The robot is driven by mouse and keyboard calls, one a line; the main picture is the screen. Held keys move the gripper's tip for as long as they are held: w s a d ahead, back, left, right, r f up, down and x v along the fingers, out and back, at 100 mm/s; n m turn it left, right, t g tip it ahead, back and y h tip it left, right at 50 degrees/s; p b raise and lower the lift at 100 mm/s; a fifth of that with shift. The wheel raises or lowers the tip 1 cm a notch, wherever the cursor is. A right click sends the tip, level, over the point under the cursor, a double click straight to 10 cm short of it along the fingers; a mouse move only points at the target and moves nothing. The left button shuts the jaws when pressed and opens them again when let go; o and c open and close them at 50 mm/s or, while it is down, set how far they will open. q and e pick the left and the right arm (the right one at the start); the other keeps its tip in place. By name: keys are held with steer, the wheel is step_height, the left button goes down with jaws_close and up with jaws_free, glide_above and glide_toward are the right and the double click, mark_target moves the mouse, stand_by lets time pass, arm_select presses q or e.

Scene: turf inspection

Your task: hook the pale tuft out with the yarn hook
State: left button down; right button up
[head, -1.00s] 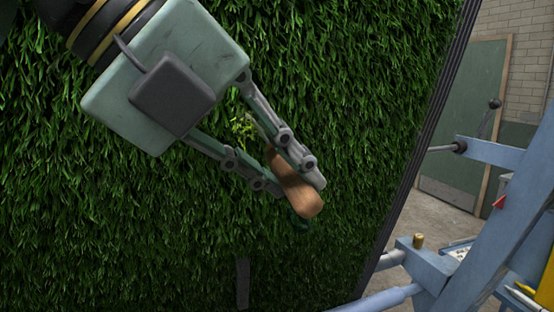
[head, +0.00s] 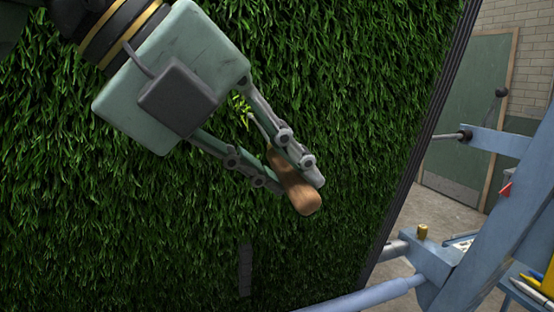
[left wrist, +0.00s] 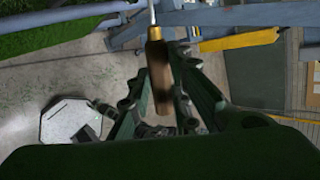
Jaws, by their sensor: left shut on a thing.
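The yarn hook has a brown wooden handle (head: 296,186) and a thin metal shaft (head: 260,126). My left gripper (head: 299,184) is shut on the handle in front of the turf. The shaft points up and left toward the pale tuft (head: 240,103), a small yellow-green patch in the dark grass beside my upper finger. The shaft's tip is at or very near the tuft; I cannot tell whether it has caught it. In the left wrist view the handle (left wrist: 159,75) shows between my fingers. My right gripper is not in view.
The upright turf panel (head: 360,120) fills most of the head view and ends at a dark ribbed edge (head: 420,140). A blue metal frame (head: 480,235) stands at the right with a tool shelf. A green door (head: 468,110) is behind.

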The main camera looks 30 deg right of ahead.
arm_select(q)
steer(key=shift+s+a+r+p, duration=0.1)
steer(key=shift+s+r+p, duration=0.2)
steer(key=shift+r, duration=0.4)
steer(key=shift+s+r+p, duration=0.1)
steer(key=shift+r+p, duration=0.35)
steer(key=shift+r, duration=0.2)
steer(key=shift+s+a+r+p, duration=0.15)
steer(key=shift+r+p, duration=0.2)
steer(key=shift+r, duration=0.35)
steer(key=shift+d, duration=0.1)
steer(key=shift+f, duration=0.1)
steer(key=shift+s+f+b, duration=0.4)
steer(key=shift+s+b, duration=0.15)
steer(key=shift+b, duration=0.2)
steer(key=s+a+f+b, duration=0.1)
steer(key=s+b, duration=0.3)
steer(key=s, duration=0.2)
steer(key=shift+s+a+f, duration=0.2)
steer(key=shift+a, duration=0.2)
